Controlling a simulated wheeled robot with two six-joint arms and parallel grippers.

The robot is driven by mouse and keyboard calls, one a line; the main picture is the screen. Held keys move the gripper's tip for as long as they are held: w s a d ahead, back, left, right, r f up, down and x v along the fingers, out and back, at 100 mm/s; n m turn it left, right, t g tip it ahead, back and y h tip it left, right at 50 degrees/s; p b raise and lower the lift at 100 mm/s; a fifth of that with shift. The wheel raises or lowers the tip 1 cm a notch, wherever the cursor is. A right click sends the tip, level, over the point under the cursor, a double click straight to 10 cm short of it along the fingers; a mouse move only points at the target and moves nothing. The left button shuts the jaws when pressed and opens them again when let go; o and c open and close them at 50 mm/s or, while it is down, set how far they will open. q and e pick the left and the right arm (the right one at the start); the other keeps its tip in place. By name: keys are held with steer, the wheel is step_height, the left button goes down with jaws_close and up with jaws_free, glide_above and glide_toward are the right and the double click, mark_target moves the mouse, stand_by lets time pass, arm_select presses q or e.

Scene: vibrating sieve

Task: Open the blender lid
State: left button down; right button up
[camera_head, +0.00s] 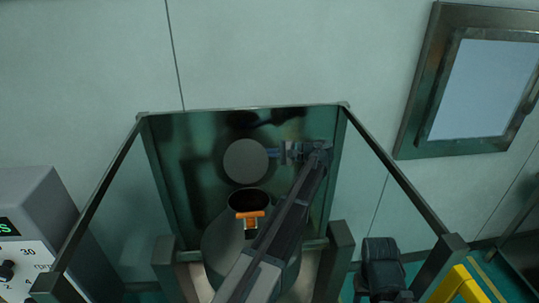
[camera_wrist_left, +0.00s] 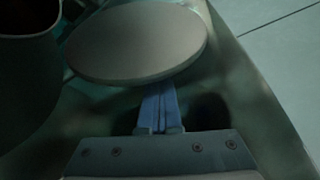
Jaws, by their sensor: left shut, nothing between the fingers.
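The blender lid (camera_head: 245,161) is a round grey disc, raised behind and above the vessel's dark mouth. The vessel (camera_head: 215,245) has an open round top and an orange catch (camera_head: 250,215) at its front rim. My left gripper (camera_head: 274,153) is shut and empty, at the right side of the lid, pointing left. In the left wrist view, the blue fingers (camera_wrist_left: 158,103) are together with their tips by the edge of the lid (camera_wrist_left: 138,42); I cannot tell whether they touch. The vessel's rim (camera_wrist_left: 57,24) shows at the left there. My arm hides the vessel's right side. My right gripper is not in view.
A clear-walled enclosure with a dark metal frame (camera_head: 240,107) surrounds the vessel on its back and sides. A grey control box (camera_head: 35,215) with a dial stands at the left. A yellow frame (camera_head: 460,285) is at the lower right.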

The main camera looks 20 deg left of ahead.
arm_select(q)
steer(key=shift+x, duration=0.9)
steer(key=shift+s+d+r, duration=0.1)
steer(key=shift+s+r, duration=0.1)
steer(key=shift+r, duration=0.05)
steer(key=shift+s+d+r+n+p, duration=0.4)
steer(key=shift+s+r+n+p, duration=0.2)
steer(key=shift+r, duration=0.3)
steer(key=shift+f, duration=0.1)
